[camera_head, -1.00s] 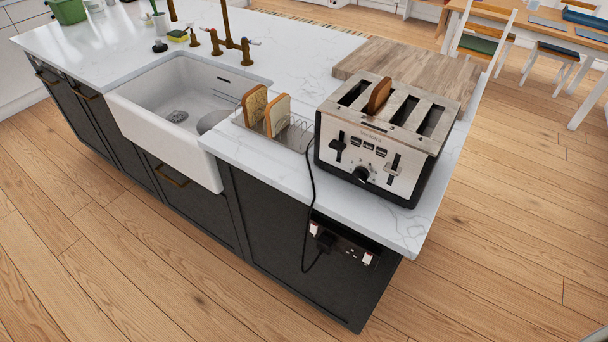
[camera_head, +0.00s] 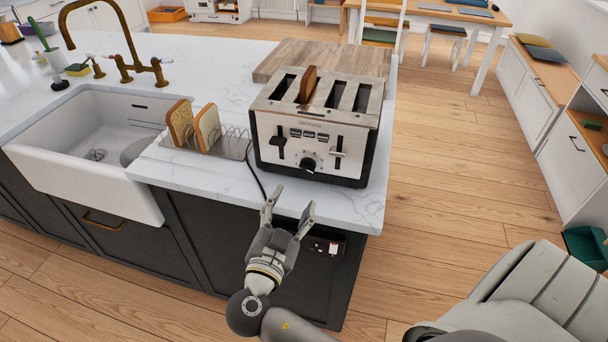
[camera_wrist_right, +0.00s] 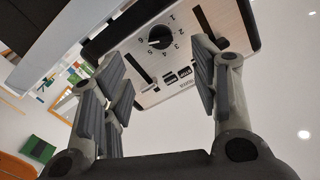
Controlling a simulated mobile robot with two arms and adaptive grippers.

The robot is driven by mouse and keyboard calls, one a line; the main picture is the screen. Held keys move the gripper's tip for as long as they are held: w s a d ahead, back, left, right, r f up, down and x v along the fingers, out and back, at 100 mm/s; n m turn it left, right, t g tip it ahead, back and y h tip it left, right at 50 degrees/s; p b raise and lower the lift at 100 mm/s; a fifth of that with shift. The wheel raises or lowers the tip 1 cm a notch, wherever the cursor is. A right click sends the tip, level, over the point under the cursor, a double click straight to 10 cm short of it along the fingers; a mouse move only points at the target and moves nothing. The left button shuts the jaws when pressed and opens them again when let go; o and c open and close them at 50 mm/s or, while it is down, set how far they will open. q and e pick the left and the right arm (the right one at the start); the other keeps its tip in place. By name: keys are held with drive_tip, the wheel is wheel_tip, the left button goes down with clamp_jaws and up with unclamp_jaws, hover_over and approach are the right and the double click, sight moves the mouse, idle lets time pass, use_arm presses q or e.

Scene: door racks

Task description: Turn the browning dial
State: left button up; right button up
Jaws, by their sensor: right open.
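The toaster (camera_head: 318,125) is silver and black and stands near the front right corner of the white counter. Its browning dial (camera_head: 309,164) is a black knob low on the front panel, between two levers. In the right wrist view the dial (camera_wrist_right: 160,37) shows numbers around it. A slice of bread (camera_head: 308,85) sticks up from one toaster slot. My right gripper (camera_head: 288,208) is open and empty, in front of and below the dial, apart from it. In the right wrist view its fingers (camera_wrist_right: 160,88) stand wide, with the dial beyond them. My left gripper is not in view.
A wire rack (camera_head: 228,143) with two bread slices stands left of the toaster, beside the white sink (camera_head: 88,180). A black cord (camera_head: 256,182) hangs over the counter edge. A wooden board (camera_head: 328,57) lies behind the toaster.

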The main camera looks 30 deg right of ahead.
sight(305, 170)
drive_tip(key=p+x, duration=0.3)
drive_tip(key=x, duration=0.6)
drive_tip(key=shift+w+d+r+p, duration=0.15)
drive_tip(key=shift+d+p, duration=0.1)
drive_tip(key=shift+p, duration=0.1)
drive_tip(key=shift+w+d, duration=0.35)
drive_tip(key=shift+d, duration=0.05)
